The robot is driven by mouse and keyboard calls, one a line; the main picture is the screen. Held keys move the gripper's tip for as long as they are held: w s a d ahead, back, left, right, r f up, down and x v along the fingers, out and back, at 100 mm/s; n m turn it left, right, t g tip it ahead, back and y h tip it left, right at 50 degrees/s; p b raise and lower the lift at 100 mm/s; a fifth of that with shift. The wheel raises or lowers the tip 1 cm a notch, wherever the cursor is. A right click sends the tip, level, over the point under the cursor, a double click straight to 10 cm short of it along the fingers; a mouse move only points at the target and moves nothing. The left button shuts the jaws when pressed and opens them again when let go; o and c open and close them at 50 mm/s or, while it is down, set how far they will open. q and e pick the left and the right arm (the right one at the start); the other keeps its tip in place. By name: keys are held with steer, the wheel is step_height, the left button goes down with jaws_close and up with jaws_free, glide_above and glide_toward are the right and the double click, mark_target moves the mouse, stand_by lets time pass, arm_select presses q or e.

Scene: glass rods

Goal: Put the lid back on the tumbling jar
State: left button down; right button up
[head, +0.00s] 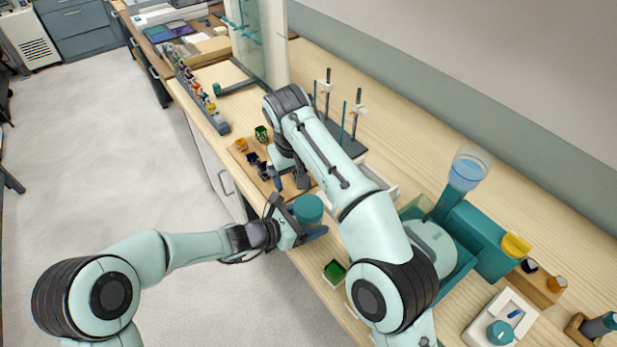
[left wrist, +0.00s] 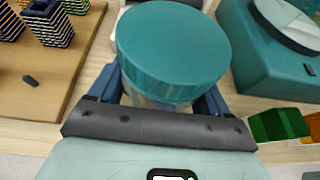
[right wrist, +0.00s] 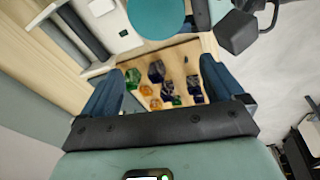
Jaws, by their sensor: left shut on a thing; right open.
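The tumbling jar shows a clear body (left wrist: 150,102) under a wide teal lid (left wrist: 172,48) in the left wrist view. The lid sits over the jar mouth; I cannot tell whether it is seated or loose. In the head view the lid (head: 308,208) is at my left gripper (head: 304,226). That gripper is shut on the jar, its blue fingers on either side below the lid. My right gripper (head: 288,184) is open and empty, pointing down just beyond the lid. The right wrist view shows part of the lid (right wrist: 157,14) at the top, outside the right fingers.
A wooden board (left wrist: 30,105) with green, orange and dark blue glass pieces (right wrist: 165,85) lies beyond the jar. A teal machine (head: 462,255) stands right, behind my right arm. A green open box (head: 334,271) is near the bench's front edge. A rod stand (head: 345,135) stands behind.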

mark_target(309, 205)
steer(key=n, duration=1.1)
steer(key=shift+s+d+r, duration=0.2)
steer(key=shift+r, duration=0.2)
steer(key=n, duration=0.4)
steer(key=s+n+g, duration=0.1)
steer(key=n, duration=0.1)
steer(key=shift+s+d+r, duration=0.1)
steer(key=shift+d, duration=0.25)
steer(key=n, duration=0.4)
steer(key=shift+s+d+r+g+y, duration=0.15)
steer(key=shift+s+d+g+y, duration=0.15)
steer(key=shift+s, duration=0.1)
steer(key=n, duration=0.4)
steer(key=shift+s+d+r+g, duration=0.15)
steer(key=shift+s+d+g, duration=0.15)
steer(key=shift+s, duration=0.1)
steer(key=shift+f, duration=4)
